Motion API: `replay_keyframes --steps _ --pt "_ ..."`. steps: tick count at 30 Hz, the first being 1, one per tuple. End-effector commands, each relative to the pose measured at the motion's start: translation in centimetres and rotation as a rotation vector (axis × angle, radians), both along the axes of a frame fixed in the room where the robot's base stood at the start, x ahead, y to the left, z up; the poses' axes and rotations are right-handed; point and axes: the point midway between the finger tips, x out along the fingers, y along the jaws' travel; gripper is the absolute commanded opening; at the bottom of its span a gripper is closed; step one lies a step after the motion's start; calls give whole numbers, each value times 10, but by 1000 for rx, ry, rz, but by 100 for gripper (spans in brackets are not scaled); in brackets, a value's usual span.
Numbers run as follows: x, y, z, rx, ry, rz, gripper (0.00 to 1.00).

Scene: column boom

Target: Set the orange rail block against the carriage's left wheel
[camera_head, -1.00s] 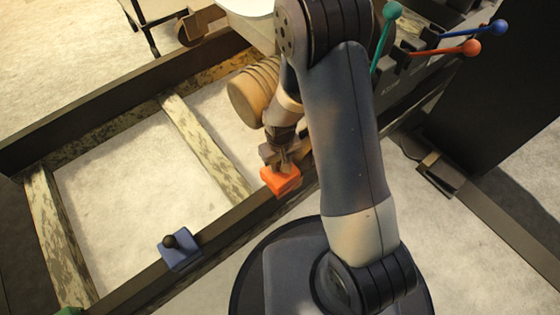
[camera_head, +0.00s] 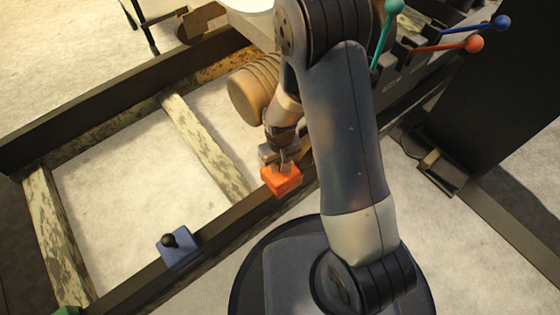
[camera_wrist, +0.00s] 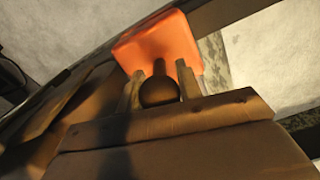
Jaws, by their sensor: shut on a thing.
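The orange rail block (camera_head: 281,181) is at the near dark rail (camera_head: 236,217), below my gripper (camera_head: 281,160). I cannot tell whether it touches the rail. In the wrist view my gripper (camera_wrist: 161,84) is shut on the dark round knob (camera_wrist: 160,92) of the orange block (camera_wrist: 150,45). The carriage appears to be the machine at the upper right, beside the levers (camera_head: 400,50). My arm covers much of it. A brown wheel-like part (camera_head: 190,28) shows on the far rail. I cannot tell which part is the carriage's left wheel.
A blue block (camera_head: 180,247) with a black knob sits on the near rail to the left. Part of a green block (camera_head: 67,311) shows at the lower left. A ridged wooden cylinder (camera_head: 254,93) lies close behind my gripper. Between the two blocks the rail is clear.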

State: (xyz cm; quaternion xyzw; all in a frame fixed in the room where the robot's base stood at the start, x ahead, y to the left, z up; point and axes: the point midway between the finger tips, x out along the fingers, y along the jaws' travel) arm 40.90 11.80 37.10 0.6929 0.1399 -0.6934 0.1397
Motion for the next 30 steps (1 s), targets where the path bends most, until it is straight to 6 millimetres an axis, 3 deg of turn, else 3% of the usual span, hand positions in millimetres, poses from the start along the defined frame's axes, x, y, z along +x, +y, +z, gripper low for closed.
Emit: replay_keyframes --steps 27,28,30 --pt "1 0 -14 1 -2 0 0" --pt "1 0 -14 1 -2 0 35" --pt "1 0 -14 1 -2 0 40"
